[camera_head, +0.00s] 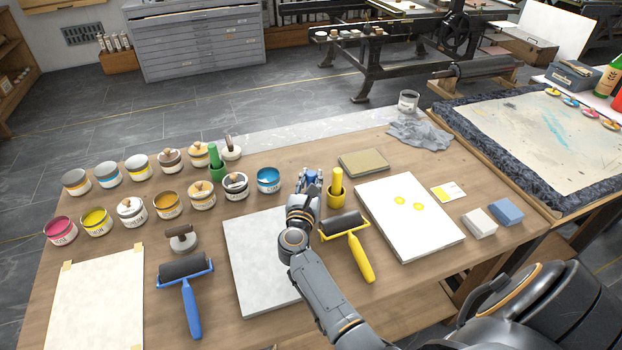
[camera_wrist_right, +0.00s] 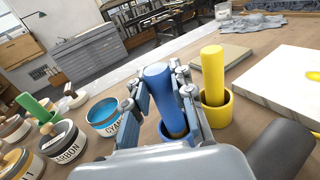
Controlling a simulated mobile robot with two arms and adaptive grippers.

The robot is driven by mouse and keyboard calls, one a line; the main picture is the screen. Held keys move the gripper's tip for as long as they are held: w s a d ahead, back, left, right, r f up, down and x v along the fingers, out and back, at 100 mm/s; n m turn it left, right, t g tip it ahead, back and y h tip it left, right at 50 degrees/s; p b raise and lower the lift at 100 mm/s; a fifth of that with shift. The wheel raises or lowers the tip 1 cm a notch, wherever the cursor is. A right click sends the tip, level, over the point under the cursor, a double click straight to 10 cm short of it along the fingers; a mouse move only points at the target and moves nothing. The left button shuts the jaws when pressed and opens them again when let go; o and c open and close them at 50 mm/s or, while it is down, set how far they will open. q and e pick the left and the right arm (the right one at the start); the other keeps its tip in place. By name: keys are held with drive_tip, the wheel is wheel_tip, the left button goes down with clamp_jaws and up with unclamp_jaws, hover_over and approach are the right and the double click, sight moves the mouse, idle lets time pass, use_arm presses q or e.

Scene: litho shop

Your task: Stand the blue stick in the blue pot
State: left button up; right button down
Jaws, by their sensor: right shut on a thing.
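My right gripper (camera_head: 308,178) is shut on the blue stick, just left of the yellow pot. In the right wrist view my right gripper's fingers (camera_wrist_right: 163,92) flank the blue stick (camera_wrist_right: 158,82), which leans slightly. Below the stick, part of a dark blue rim shows, the blue pot (camera_wrist_right: 174,130). The stick's lower end appears at or inside that rim; the fingers hide how deep. In the head view the gripper hides the pot. My left gripper is not in view.
A yellow stick (camera_head: 336,180) stands in a yellow pot (camera_head: 334,198) close on the right. A cyan tin (camera_head: 268,182) is to the left. A grey slab (camera_head: 258,262) and a yellow-handled roller (camera_head: 350,240) lie nearer. A green stick (camera_head: 213,156) stands among several tins.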

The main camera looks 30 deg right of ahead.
drive_tip(key=c, duration=1.1)
unclamp_jaws()
drive_tip(key=shift+o, duration=0.2)
drive_tip(key=shift+s+a, duration=0.2)
drive_tip(key=v, duration=0.7)
